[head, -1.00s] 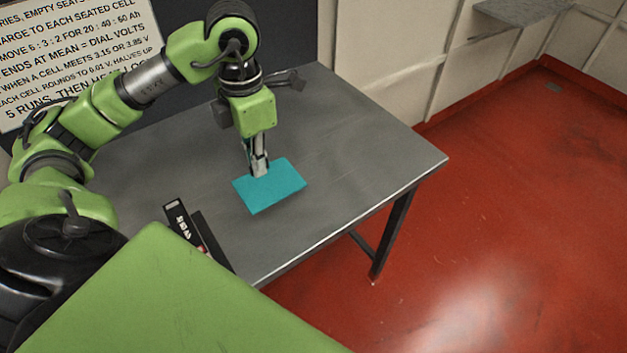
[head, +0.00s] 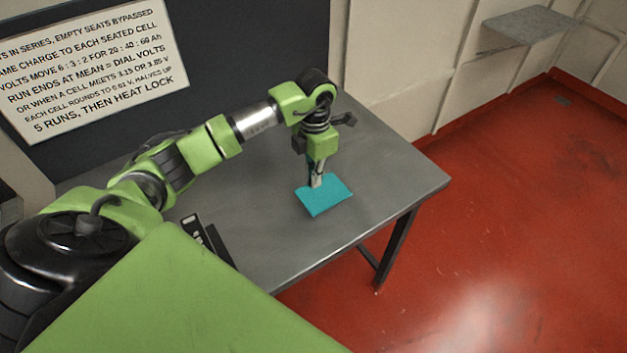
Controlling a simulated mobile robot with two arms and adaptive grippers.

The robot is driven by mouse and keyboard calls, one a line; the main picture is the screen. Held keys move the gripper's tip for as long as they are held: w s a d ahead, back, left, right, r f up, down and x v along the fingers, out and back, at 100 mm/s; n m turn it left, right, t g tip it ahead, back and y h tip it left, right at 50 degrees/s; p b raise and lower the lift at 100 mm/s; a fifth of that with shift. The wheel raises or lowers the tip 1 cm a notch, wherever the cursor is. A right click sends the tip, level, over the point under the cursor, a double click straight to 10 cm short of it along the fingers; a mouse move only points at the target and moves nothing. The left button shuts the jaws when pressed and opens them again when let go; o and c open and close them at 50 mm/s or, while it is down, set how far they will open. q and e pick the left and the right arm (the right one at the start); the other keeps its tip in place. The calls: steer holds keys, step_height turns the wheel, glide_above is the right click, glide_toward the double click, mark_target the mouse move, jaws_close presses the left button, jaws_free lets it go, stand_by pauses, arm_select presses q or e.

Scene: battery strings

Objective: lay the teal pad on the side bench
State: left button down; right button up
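The teal pad (head: 332,200) is a thin flat rectangle over the right part of the grey metal bench (head: 395,185). My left gripper (head: 316,183) points down at the pad's rear left part, and its fingers are shut on it. The fingertips are small in the picture and partly merge with the pad. I cannot tell whether the pad's underside touches the bench top or is a little above it. My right gripper is not in view.
A dark device with light labels (head: 192,222) lies at the bench's front left, partly behind my green body. A printed sign (head: 90,65) hangs on the dark panel behind. A grey wall shelf (head: 530,25) is at upper right. Open red floor (head: 500,230) lies right of the bench.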

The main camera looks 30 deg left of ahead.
arm_select(q)
step_height(320, 180, down, 2)
steer(key=shift+s+f, duration=0.1)
steer(key=shift+f, duration=0.15)
steer(key=shift+f, duration=0.2)
steer(key=c, duration=2.2)
jaws_free()
steer(key=shift+c, duration=0.2)
steer(key=shift+r, duration=0.1)
